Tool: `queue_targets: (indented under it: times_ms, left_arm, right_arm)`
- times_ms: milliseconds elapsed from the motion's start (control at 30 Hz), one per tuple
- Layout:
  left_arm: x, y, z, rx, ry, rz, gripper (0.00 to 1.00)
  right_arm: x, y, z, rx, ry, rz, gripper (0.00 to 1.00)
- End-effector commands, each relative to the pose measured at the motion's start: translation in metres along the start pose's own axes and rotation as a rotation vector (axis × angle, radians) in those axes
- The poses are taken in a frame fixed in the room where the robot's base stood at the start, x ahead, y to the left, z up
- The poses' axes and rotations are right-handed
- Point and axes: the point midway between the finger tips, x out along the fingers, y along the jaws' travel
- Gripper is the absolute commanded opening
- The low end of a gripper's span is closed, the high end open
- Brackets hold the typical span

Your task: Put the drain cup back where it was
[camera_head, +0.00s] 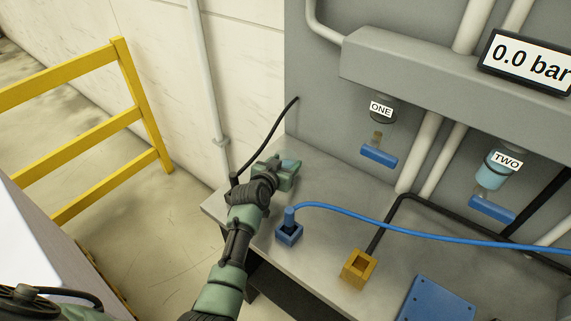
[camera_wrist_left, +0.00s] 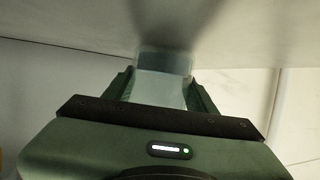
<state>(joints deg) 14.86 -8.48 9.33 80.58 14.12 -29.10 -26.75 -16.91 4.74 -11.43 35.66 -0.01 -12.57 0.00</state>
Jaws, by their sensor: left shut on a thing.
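The drain cup (camera_head: 289,163) looks like a small, pale, see-through cup at the left end of the grey bench. It is mostly hidden behind my left gripper (camera_head: 285,172) in the head view. In the left wrist view the cup (camera_wrist_left: 160,88) sits between the two green fingers, with a grey surface close beyond it. My left gripper is shut on it. I cannot tell whether the cup touches the bench. My right gripper is not in view.
Units labelled ONE (camera_head: 381,110) and TWO (camera_head: 493,176), with blue levers, hang under a grey beam. A blue socket (camera_head: 289,234) with a blue hose, an orange socket (camera_head: 358,269) and a blue plate (camera_head: 437,301) are on the bench (camera_head: 330,195). A yellow railing (camera_head: 137,95) stands left.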

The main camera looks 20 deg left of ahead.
Motion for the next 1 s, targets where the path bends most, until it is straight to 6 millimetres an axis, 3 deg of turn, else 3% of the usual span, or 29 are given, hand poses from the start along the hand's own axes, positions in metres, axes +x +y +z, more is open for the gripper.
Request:
queue_targets:
  times_ms: [100, 133, 200, 633, 1000]
  left_arm:
    - [0.002, 0.000, 0.005, 0.000, -0.001, 0.000, 0.09]
    - [0.001, 0.000, 0.004, 0.000, -0.001, 0.000, 0.65]
    - [0.001, 0.000, 0.004, 0.000, -0.001, 0.000, 0.78]
    - [-0.005, 0.000, 0.000, 0.001, -0.001, 0.000, 0.78]
    - [-0.077, 0.000, 0.001, 0.001, 0.000, -0.001, 0.78]
  right_arm:
    - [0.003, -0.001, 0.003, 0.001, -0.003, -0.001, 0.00]
    - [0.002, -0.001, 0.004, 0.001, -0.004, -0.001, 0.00]
    - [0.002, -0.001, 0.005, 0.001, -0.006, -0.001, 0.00]
    - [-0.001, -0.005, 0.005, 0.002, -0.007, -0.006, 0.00]
    - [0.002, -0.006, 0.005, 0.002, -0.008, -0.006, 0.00]
